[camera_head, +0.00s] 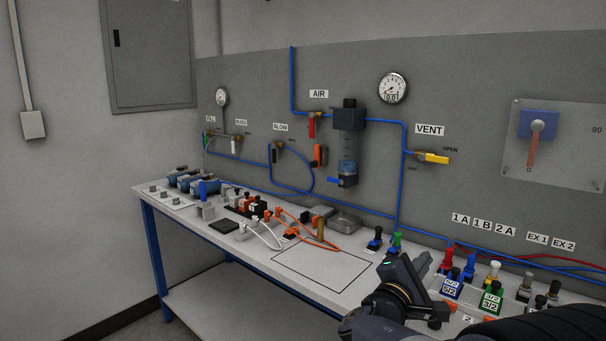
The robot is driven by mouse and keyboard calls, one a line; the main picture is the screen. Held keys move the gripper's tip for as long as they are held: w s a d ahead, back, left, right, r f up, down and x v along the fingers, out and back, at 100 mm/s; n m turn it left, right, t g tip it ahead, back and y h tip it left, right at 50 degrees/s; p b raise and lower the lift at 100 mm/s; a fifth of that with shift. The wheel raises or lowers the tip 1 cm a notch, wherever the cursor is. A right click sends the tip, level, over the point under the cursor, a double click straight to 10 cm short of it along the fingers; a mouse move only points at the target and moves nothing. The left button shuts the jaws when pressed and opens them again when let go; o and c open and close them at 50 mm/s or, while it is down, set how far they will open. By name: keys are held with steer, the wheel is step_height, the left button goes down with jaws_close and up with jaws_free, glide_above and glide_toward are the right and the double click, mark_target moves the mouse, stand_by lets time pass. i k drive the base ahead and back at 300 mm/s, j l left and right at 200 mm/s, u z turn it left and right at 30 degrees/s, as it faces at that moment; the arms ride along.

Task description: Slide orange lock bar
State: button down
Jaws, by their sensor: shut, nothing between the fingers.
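A short orange bar (320,155) with dark ends stands upright on the grey wall panel, just left of the clear filter bowl (348,150). It is the most likely lock bar, but I cannot tell for certain. Another orange bar, a lever (532,151), hangs from a round grey knob on a blue block at the far right, pointing down to a "0" mark. My gripper (406,270) is dark and shut, with nothing seen in it. It is over the right part of the bench, in front of and below both orange parts, and touches neither.
The white bench (330,262) has a bare outlined area in its middle. Several coloured valves and fittings (452,285) crowd its right side, close by my gripper. Blue pipes (291,80), a red lever (311,127), a yellow vent lever (434,158) and a gauge (393,88) are on the panel.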

mark_target(316, 164)
steer(key=i+j+z, duration=0.1)
steer(key=i+j, duration=0.5)
steer(key=i+j+z, duration=0.1)
steer(key=i+j, duration=0.5)
steer(key=j, duration=0.15)
steer(key=i+j+z, duration=0.1)
steer(key=i+j, duration=0.5)
steer(key=j, duration=0.15)
